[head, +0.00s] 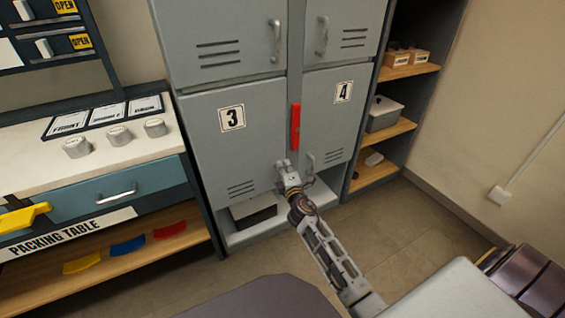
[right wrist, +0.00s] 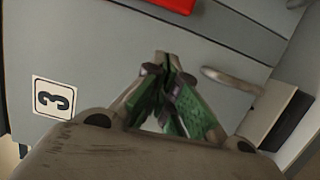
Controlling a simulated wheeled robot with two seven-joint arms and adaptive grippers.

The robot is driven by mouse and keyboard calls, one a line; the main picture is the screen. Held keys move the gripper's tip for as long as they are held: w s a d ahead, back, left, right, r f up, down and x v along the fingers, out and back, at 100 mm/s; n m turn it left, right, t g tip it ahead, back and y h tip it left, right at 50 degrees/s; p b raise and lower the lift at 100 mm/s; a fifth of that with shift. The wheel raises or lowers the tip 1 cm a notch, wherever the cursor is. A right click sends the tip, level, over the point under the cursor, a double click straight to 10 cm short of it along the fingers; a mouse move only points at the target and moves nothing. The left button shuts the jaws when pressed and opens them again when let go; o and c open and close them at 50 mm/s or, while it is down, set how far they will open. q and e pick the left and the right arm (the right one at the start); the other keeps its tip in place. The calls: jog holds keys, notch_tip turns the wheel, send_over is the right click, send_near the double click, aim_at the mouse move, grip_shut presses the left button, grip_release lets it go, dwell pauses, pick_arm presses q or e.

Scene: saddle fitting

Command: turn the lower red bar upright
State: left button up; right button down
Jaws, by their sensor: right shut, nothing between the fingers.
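The red bar (head: 295,127) stands upright on the grey post between locker doors 3 and 4. Part of a red bar (right wrist: 175,4) also shows at the top edge of the right wrist view, cut off by the frame. My right gripper (head: 284,166) is below the bar in the head view, in front of the lower part of door 3, and apart from the bar. In the right wrist view its fingertips (right wrist: 168,62) are together with nothing between them. My left gripper is in neither view.
A door handle (right wrist: 232,80) is close to the fingertips in the right wrist view. The packing table (head: 150,158) stands left of the lockers, open shelves (head: 400,130) right.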

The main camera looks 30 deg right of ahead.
jog(key=shift+s+a, duration=0.1)
jog(key=shift+s, duration=0.5)
dwell(0.3)
